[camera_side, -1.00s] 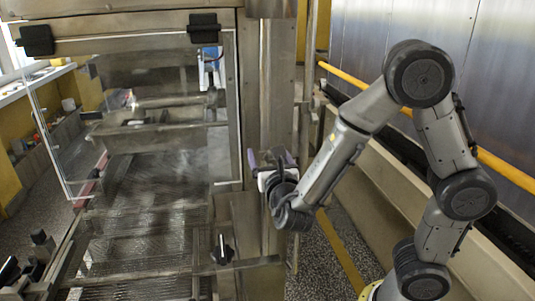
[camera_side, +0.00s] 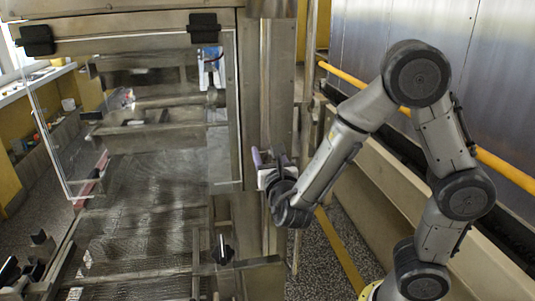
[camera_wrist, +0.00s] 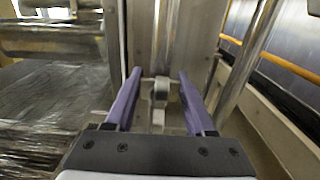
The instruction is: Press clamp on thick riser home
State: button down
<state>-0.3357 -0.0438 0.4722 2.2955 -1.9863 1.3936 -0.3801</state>
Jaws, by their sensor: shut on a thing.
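My gripper (camera_wrist: 160,76) has two purple fingers, one on each side of a small grey metal clamp (camera_wrist: 160,90) in the wrist view. It is shut on the clamp, though the contact at the fingertips is hard to make out. A vertical metal riser (camera_wrist: 163,38) stands straight behind the clamp. I cannot tell how far the clamp is seated on it. In the side view my gripper (camera_side: 270,157) is beside the steel column, and the clamp is too small or hidden to tell there.
A steel machine frame with a wire mesh belt (camera_side: 150,210) is on the left. A clear panel with black hinges (camera_side: 37,40) hangs above it. A black-handled latch (camera_side: 222,252) is below my gripper. A yellow rail (camera_side: 345,78) runs along the right wall.

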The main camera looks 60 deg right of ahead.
jog(key=shift+w+d, duration=0.4)
jog(key=shift+c, duration=1.2)
grip_release()
jog(key=v, duration=1.3)
jog(key=shift+s+a, duration=0.25)
jog(key=shift+d, duration=0.15)
